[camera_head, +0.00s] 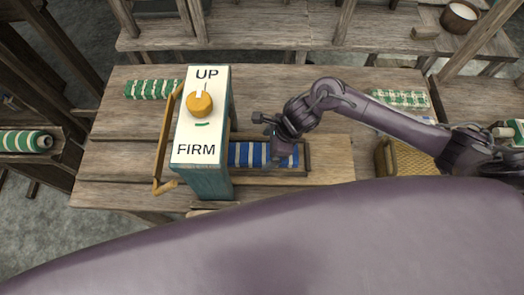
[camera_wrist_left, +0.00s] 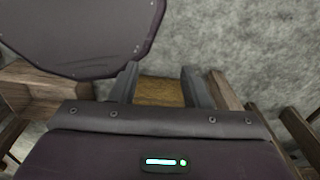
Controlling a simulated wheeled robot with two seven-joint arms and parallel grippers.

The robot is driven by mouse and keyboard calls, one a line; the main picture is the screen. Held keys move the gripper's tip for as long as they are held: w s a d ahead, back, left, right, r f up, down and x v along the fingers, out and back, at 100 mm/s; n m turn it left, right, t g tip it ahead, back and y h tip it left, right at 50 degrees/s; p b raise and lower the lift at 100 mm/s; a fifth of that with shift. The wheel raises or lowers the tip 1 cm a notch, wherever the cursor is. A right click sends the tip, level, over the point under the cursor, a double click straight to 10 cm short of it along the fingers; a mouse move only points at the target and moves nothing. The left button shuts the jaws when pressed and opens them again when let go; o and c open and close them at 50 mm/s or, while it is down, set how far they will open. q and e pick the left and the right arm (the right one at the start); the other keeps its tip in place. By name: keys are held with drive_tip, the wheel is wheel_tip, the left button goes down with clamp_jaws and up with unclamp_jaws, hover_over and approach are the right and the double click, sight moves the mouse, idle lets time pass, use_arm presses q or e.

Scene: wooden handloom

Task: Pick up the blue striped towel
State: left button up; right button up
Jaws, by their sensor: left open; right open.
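The blue striped towel (camera_head: 250,154), blue with white stripes, lies in a shallow wooden tray (camera_head: 307,153) on the table in the head view. Its left end is hidden behind the white-topped box marked UP and FIRM. My right gripper (camera_head: 268,126) comes in from the right and is open above the towel's far side; its fingers are small here, and I see nothing held.
The teal box (camera_head: 199,143) with an orange knob (camera_head: 199,104) and a wooden side handle (camera_head: 163,150) stands close left of the towel. Green striped rolls (camera_head: 152,89) lie behind and at the far left. A woven basket (camera_head: 385,160) is at right.

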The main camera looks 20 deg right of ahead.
sight(262, 152)
drive_tip(key=x, duration=0.2)
drive_tip(key=shift+w+f+p, duration=0.3)
drive_tip(key=shift+p, duration=0.1)
drive_tip(key=shift+a+f, duration=0.2)
drive_tip(key=shift+f, duration=0.4)
drive_tip(key=shift+c, duration=0.4)
drive_tip(key=shift+w, duration=0.1)
drive_tip(key=c, duration=1)
use_arm(q)
drive_tip(key=shift+w+r, duration=0.85)
drive_tip(key=shift+w, duration=0.25)
use_arm(e)
drive_tip(key=shift+c, duration=0.2)
use_arm(q)
drive_tip(key=shift+f, duration=0.1)
